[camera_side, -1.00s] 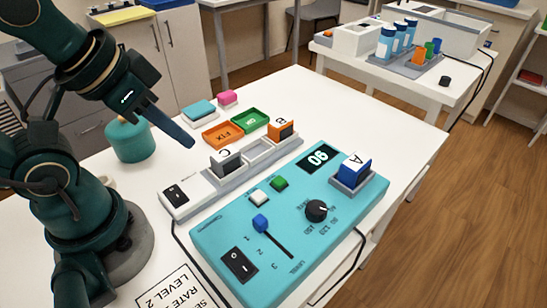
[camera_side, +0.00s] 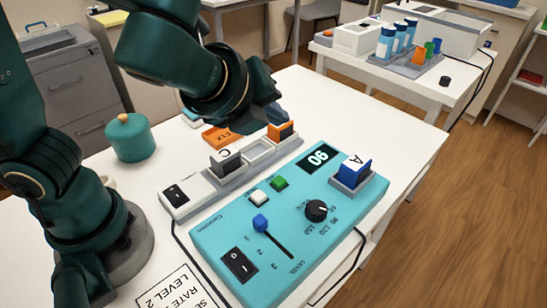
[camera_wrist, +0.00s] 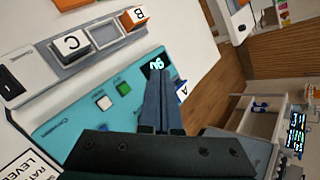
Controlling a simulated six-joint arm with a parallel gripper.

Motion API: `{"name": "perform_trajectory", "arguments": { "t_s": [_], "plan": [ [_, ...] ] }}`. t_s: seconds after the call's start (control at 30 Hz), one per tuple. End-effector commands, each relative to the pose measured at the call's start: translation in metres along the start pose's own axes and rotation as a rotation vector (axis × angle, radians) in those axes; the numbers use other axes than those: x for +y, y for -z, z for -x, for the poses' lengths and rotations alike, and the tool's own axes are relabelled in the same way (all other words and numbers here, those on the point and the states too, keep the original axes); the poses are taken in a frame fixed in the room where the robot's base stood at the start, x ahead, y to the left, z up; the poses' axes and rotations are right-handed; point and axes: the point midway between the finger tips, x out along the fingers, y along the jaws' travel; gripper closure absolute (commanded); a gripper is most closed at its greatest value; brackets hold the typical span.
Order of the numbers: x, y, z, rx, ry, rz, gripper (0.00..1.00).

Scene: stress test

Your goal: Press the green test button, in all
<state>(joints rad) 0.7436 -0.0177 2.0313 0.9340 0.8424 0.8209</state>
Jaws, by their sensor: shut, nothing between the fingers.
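The green test button (camera_side: 279,183) sits on the teal console (camera_side: 225,222), beside a white button (camera_side: 259,198) and below the display (camera_side: 318,157), which reads 90. In the wrist view the green button (camera_wrist: 122,88) is in plain sight, left of my fingers. My gripper (camera_wrist: 158,80) is shut and empty, its fingers pointing toward the display in that view. In the side view my wrist hangs above the table behind the console, and the fingers are mostly hidden; nothing touches the button.
A blue block marked A (camera_side: 354,170) stands in a holder on the console's right. The console also has a dial (camera_side: 316,210), a blue-tipped slider (camera_side: 261,222) and a black switch (camera_side: 239,265). Behind it, a grey rack (camera_side: 224,176) holds blocks C and B. A teal jar (camera_side: 129,138) stands left.

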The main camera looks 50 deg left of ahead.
Motion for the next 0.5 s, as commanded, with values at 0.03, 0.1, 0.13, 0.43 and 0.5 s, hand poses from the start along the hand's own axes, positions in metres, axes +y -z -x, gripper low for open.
{"name": "perform_trajectory", "arguments": {
  "t_s": [0.03,0.1,0.13,0.43,0.5],
  "plan": [
    [0.0003,0.0078,0.0002,0.012,0.000,-0.022,1.00],
    [0.0007,0.0124,0.0008,0.019,0.000,-0.035,1.00],
    [0.0005,0.0134,0.0011,0.021,0.001,-0.038,1.00],
    [0.0006,0.0137,0.0018,0.023,0.002,-0.035,1.00],
    [0.0010,0.0140,0.0012,0.022,0.002,-0.035,1.00]
  ]
}}
